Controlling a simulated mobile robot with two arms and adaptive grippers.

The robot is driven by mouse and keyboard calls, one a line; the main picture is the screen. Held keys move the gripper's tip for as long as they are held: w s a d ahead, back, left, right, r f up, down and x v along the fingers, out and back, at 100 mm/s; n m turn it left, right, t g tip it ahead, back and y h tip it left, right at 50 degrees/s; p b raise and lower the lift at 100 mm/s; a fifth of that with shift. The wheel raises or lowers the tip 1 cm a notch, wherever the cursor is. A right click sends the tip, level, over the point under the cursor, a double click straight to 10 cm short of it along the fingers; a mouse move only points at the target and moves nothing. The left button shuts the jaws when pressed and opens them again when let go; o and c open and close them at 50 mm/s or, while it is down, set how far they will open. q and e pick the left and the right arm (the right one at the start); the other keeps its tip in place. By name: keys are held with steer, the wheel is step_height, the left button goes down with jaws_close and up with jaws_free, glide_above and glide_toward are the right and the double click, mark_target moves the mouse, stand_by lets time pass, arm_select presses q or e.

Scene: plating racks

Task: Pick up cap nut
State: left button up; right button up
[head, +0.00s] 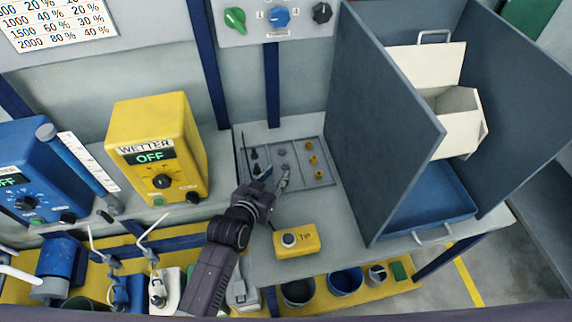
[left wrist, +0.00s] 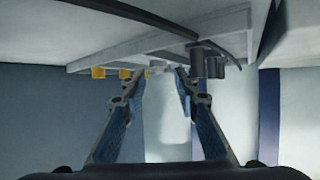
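My left gripper (head: 275,174) is over the front of a shallow grey parts tray (head: 326,183) on the bench, fingers pointing toward the back. In the left wrist view the two fingers (left wrist: 158,82) are apart with nothing gripped between them. Small parts stand in the tray: dark ones (head: 254,155) at left, a grey one (head: 282,152) in the middle, and brass-coloured ones (head: 310,146) at right. A small pale grey part (left wrist: 157,68) shows beyond the gap between the fingertips. Which part is the cap nut is too small to tell. My right gripper is not in view.
A yellow box with a round button (head: 309,240) sits in front of the tray. A yellow WETTER unit (head: 165,125) stands left. A tall grey panel (head: 385,120) closes off the right, beside a blue tray (head: 440,205). Bins (head: 345,280) sit below the bench edge.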

mark_target(285, 164)
arm_select(q)
steer(key=x, duration=0.4)
steer(key=shift+w+d+r+p, duration=0.25)
steer(key=shift+w+r+p, duration=0.05)
steer(key=shift+r+p, duration=0.1)
steer(key=shift+w+d+f, duration=0.2)
steer(key=shift+w+f, duration=0.15)
steer(key=shift+w, duration=0.15)
jaws_close()
